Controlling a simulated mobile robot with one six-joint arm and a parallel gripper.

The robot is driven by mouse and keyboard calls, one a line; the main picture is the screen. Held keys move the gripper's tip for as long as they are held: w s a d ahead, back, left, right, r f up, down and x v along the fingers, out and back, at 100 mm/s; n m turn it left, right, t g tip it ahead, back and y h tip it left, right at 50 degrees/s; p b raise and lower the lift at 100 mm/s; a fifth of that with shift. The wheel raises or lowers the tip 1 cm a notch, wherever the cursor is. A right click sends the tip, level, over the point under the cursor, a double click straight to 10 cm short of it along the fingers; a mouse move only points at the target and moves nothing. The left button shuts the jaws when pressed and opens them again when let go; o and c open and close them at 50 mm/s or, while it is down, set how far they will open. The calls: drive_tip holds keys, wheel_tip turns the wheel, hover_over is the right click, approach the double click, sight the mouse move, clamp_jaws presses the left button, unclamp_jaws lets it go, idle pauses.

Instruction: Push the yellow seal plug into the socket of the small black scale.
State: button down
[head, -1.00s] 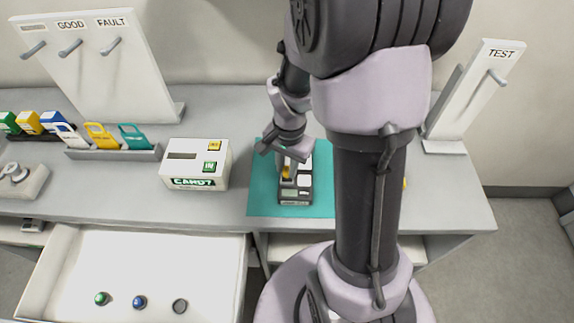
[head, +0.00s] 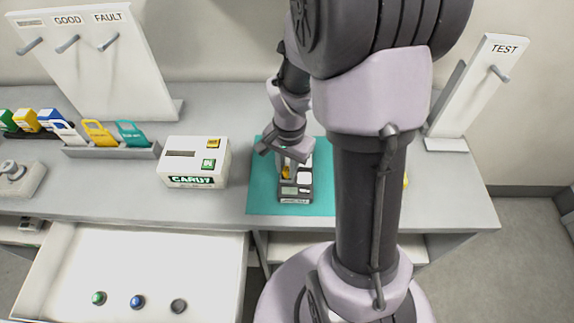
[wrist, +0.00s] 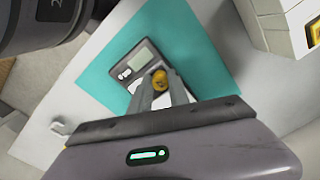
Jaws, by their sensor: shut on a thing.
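The small black scale (head: 296,190) lies on a teal mat (head: 262,200) on the table. It also shows in the wrist view (wrist: 124,75), with its grey display and light buttons. The yellow seal plug (wrist: 160,77) is between my fingertips over the scale. My gripper (wrist: 160,92) is shut on the plug and points down at the scale. In the head view my gripper (head: 287,168) covers the far part of the scale, and only a bit of yellow shows. The socket is hidden, so I cannot tell whether the plug is in it.
A white box with a green label (head: 195,163) stands left of the mat. A rack of coloured tags (head: 112,150) and a peg board (head: 100,75) are farther left. An open drawer (head: 190,262) holds several round pieces. A TEST stand (head: 470,100) is at right.

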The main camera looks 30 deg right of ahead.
drive_tip(key=shift+f+b, duration=0.3)
drive_tip(key=shift+f, duration=0.1)
drive_tip(key=c, duration=1.2)
unclamp_jaws()
drive_tip(key=shift+o, duration=0.2)
drive_tip(key=shift+r, duration=0.15)
wheel_tip(320, 180, up, 17)
drive_tip(key=p, duration=0.6)
drive_tip(key=shift+s+d, duration=0.15)
drive_tip(key=shift+s, duration=0.15)
drive_tip(key=shift+r, duration=0.1)
